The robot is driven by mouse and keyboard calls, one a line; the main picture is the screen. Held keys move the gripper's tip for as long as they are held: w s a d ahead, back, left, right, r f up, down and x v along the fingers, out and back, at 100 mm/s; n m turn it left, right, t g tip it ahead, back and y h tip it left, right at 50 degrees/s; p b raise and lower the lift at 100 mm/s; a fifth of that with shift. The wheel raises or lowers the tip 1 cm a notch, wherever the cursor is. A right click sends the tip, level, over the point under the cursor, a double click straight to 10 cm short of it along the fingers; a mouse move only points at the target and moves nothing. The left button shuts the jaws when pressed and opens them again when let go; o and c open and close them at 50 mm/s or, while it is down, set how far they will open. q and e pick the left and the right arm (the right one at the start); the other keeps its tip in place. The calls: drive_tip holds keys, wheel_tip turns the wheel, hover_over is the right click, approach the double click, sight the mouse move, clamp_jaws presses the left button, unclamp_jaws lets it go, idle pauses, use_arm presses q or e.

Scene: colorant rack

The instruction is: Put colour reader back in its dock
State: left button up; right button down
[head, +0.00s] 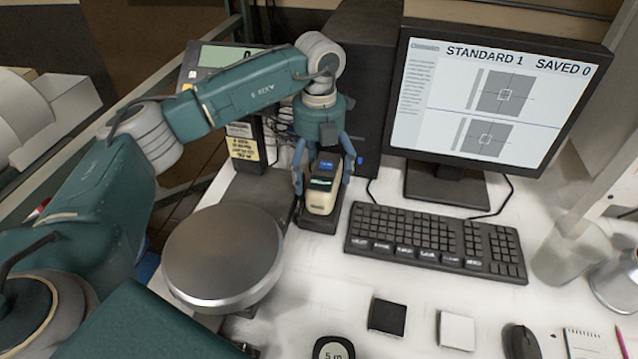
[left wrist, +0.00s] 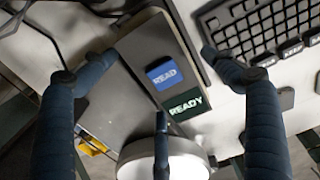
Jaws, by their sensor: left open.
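The colour reader (head: 320,198) is a cream and dark handheld unit with a blue screen part and a green label. It sits in its black dock (head: 317,224), left of the keyboard. My left gripper (head: 322,186) comes down over it from above, open, with blue-grey fingers on either side. In the left wrist view the reader's blue READ key (left wrist: 165,74) and green READY display (left wrist: 186,103) lie between the spread fingers. Whether any finger touches the reader I cannot tell. The reader's lower end is partly hidden in the dock. My right gripper does not show.
A scale with a round metal pan (head: 224,254) stands left of the dock. The keyboard (head: 435,241) is close on the right, with the monitor (head: 492,90) and a black computer tower (head: 368,80) behind. Black and white tiles (head: 387,316) (head: 457,331) lie in front.

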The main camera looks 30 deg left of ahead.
use_arm(q)
wheel_tip(320, 180, up, 8)
drive_tip(key=shift+f+b, duration=0.15)
drive_tip(key=shift+b, duration=0.85)
drive_tip(key=shift+r, duration=0.45)
drive_tip(key=shift+f, duration=0.1)
